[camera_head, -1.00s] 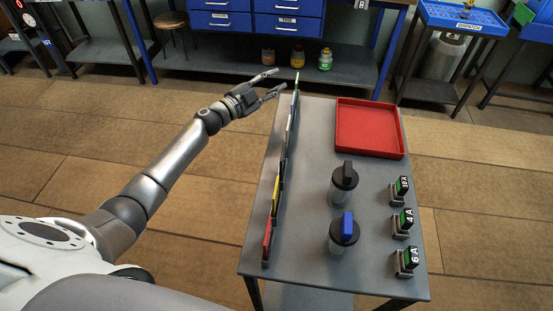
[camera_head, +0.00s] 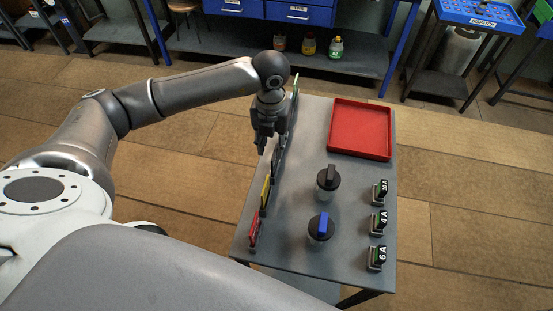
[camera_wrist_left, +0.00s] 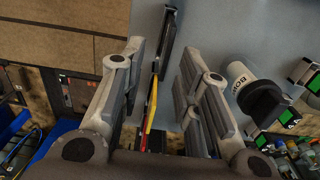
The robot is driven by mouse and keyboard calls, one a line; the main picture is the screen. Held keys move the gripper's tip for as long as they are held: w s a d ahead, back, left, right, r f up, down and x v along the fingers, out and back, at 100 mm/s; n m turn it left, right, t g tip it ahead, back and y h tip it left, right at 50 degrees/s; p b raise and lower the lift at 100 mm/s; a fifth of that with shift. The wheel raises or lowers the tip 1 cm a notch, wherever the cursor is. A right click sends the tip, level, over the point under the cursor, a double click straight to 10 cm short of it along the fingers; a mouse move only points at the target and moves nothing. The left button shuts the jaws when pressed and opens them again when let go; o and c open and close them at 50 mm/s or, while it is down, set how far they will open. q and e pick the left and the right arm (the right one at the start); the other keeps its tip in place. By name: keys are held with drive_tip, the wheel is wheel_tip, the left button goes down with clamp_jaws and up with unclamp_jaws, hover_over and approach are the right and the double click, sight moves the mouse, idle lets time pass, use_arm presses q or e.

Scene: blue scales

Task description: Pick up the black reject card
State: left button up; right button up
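The black card (camera_head: 275,163) stands on edge in the row along the table's left side, just past the yellow card (camera_head: 265,190). My left gripper (camera_head: 265,146) hangs over this row with its fingers pointing down, partly hiding the cards there. In the left wrist view, its two fingers (camera_wrist_left: 158,88) are open and apart, with a dark card (camera_wrist_left: 165,42) and the yellow card (camera_wrist_left: 151,108) showing in the gap between them. I see no contact with either. My right gripper is in no view.
The red card (camera_head: 254,230) stands at the near end of the row. A red tray (camera_head: 361,101) sits at the table's far right. Two dark-lidded jars, one with a black knob (camera_head: 328,178) and one with a blue knob (camera_head: 320,226), and several labelled blocks stand nearer. Grey tabletop lies between.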

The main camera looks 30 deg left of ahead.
sight(275, 161)
use_arm(q)
wheel_tip(275, 161, down, 3)
drive_tip(key=shift+f+p, duration=0.1)
drive_tip(key=shift+p, duration=0.2)
drive_tip(key=shift+f, duration=0.2)
drive_tip(key=f+p, duration=0.1)
drive_tip(key=f, duration=0.1)
drive_tip(key=f+p, duration=0.1)
drive_tip(key=f, duration=0.1)
drive_tip(key=shift+w+d+f+p, duration=0.1)
drive_tip(key=shift+w+d+p, duration=0.15)
drive_tip(key=shift+p, duration=0.05)
drive_tip(key=shift+f, duration=0.35)
drive_tip(key=shift+c, duration=0.5)
clamp_jaws()
